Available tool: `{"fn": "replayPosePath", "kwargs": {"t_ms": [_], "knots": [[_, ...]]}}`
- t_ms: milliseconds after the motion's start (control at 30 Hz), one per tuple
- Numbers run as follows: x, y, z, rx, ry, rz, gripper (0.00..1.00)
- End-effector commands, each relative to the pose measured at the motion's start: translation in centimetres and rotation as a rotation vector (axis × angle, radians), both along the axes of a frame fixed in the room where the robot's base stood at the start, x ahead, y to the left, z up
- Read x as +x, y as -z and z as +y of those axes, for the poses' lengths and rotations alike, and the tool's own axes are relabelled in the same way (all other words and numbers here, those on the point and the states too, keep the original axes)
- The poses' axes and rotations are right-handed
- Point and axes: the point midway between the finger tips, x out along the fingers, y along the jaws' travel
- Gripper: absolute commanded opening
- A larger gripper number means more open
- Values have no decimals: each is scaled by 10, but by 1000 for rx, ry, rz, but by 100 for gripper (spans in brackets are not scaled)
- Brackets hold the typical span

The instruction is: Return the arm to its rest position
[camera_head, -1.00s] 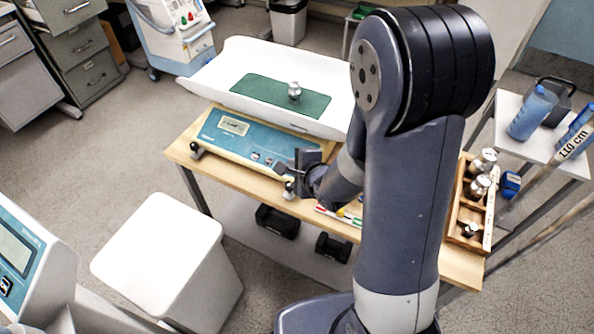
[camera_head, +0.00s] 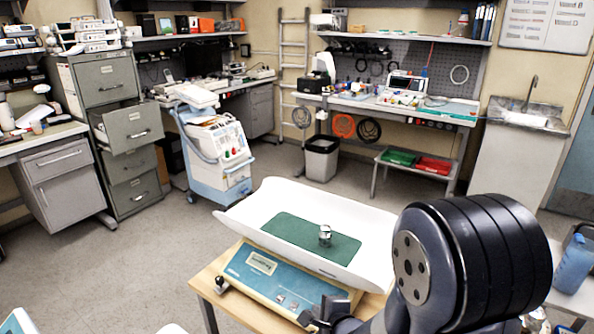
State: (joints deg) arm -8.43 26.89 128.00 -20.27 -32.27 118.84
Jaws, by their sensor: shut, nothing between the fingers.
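My own arm (camera_head: 455,265) fills the lower right, its big dark joint in front of the right end of the white scale tray. My gripper (camera_head: 322,316) is small and dark at the bottom edge, by the front of the blue scale body (camera_head: 275,278). It is shut and holds nothing that I can see; part of it is cut off by the frame. The white tray (camera_head: 355,218) has a green mat (camera_head: 290,232), and a small metal weight (camera_head: 325,236) stands upright on the mat.
The scale stands on a wooden table (camera_head: 207,283). A blue jug (camera_head: 574,265) is at the right edge. Behind are a grey drawer cabinet (camera_head: 110,85), a white and blue cart (camera_head: 218,150), a bin (camera_head: 322,160) and a workbench (camera_head: 430,112). The floor at left is clear.

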Motion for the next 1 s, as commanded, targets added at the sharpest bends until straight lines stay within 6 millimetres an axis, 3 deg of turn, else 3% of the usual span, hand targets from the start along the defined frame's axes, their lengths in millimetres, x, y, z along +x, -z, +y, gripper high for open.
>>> {"fn": "replayPosePath", "kwargs": {"t_ms": [33, 200, 600, 767, 1000], "knots": [[-2, -12, 2, -1, -2, -1, 0], [-8, -24, 5, 0, -2, 1, 0], [-2, -25, 5, -25, -29, -26, 0], [-3, -17, 4, -15, -19, -16, 0], [2, 13, -2, 0, 2, 2, 0]]}}
